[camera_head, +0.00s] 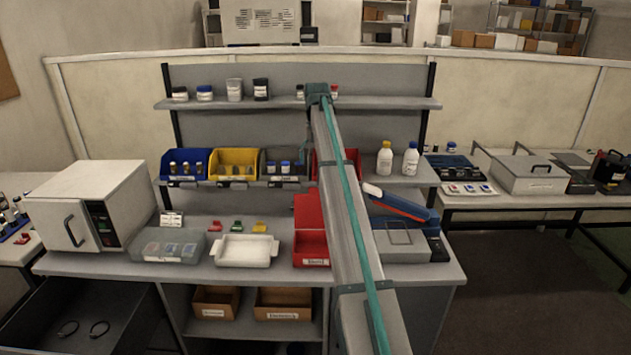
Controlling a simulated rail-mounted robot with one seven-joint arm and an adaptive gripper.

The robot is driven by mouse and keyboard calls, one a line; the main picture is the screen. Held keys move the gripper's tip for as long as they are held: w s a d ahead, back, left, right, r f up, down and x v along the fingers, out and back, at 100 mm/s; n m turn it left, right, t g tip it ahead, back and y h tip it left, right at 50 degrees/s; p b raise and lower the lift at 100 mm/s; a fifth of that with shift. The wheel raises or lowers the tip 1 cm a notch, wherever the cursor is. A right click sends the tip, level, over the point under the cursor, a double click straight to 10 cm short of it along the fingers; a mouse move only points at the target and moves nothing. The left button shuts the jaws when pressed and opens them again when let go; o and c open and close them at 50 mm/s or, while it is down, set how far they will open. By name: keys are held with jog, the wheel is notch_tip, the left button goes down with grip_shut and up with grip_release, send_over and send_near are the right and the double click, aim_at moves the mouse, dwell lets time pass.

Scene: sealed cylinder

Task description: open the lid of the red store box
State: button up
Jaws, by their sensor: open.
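The red store box (311,249) stands on the workbench, right of the white tray, with a white label on its front. A red panel (307,211) rises upright at its back edge and looks like its lid, standing raised. The right part of the box and panel is hidden behind my arm.
A white tray (246,263) and a clear grey bin (167,258) stand left of the box. A white oven (92,205) is farther left. A grey case (405,252) and a blue-red device (401,205) are right of my arm. Shelves with bins and bottles overhang behind.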

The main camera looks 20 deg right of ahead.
notch_tip(320, 180, down, 11)
jog(key=p, duration=0.3)
jog(key=shift+r, duration=0.1)
grip_shut()
jog(key=shift+s+a+t+h+b, duration=0.15)
jog(key=shift+s+a+t+b, duration=0.15)
jog(key=shift+s+b, duration=0.25)
jog(key=shift+s+a+t+h+b, duration=0.15)
jog(key=shift+s+a+t+b, duration=0.2)
jog(key=shift+s, duration=0.3)
jog(key=shift+s+r+t+b, duration=0.3)
jog(key=shift+r+t+b, duration=0.05)
jog(key=shift+t, duration=0.1)
